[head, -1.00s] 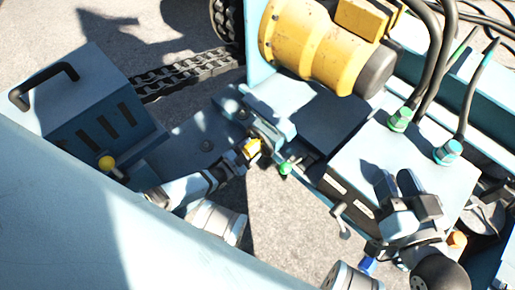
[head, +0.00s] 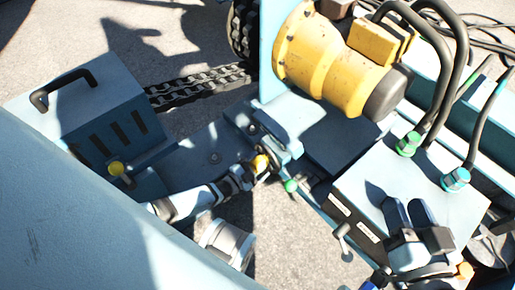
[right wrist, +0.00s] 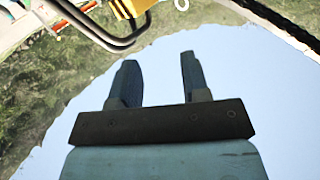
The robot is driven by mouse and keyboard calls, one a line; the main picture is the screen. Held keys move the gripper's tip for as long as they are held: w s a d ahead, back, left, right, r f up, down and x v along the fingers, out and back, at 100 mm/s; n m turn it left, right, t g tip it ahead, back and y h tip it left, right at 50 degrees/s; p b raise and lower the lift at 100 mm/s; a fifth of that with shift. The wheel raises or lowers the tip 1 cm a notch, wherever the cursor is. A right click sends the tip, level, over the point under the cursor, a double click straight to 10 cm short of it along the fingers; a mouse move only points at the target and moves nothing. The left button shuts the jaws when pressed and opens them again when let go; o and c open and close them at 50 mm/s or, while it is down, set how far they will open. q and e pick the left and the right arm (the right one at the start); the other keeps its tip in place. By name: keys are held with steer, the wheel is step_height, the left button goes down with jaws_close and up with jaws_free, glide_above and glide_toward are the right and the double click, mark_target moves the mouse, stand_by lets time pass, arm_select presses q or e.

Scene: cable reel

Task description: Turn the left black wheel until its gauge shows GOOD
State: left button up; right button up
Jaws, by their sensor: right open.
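No gauge face and no GOOD marking can be read in these views. A dark round part (head: 493,248) shows at the right edge of the head view; I cannot tell whether it is a black wheel. My right gripper (head: 405,208) is over the blue box with hoses, at lower right. In the right wrist view it (right wrist: 158,75) is open, with nothing between its fingers.
A yellow motor (head: 325,60) stands behind. A green-tipped lever (head: 290,186) is near my left gripper. A handled blue box (head: 85,110) stands at left. Bare ground (head: 290,245) lies between.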

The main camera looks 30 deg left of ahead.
arm_select(q)
steer(key=p+v, duration=0.4)
steer(key=v, duration=0.9)
steer(key=shift+s+a, duration=0.15)
steer(key=shift+s, duration=0.2)
arm_select(e)
steer(key=r+t, duration=0.1)
steer(key=r, duration=0.1)
steer(key=r+t, duration=0.1)
steer(key=r, duration=0.2)
steer(key=shift+d+r+m, duration=0.2)
steer(key=shift+r+m, duration=0.05)
steer(key=shift+m, duration=0.05)
arm_select(q)
steer(key=shift+r, duration=0.1)
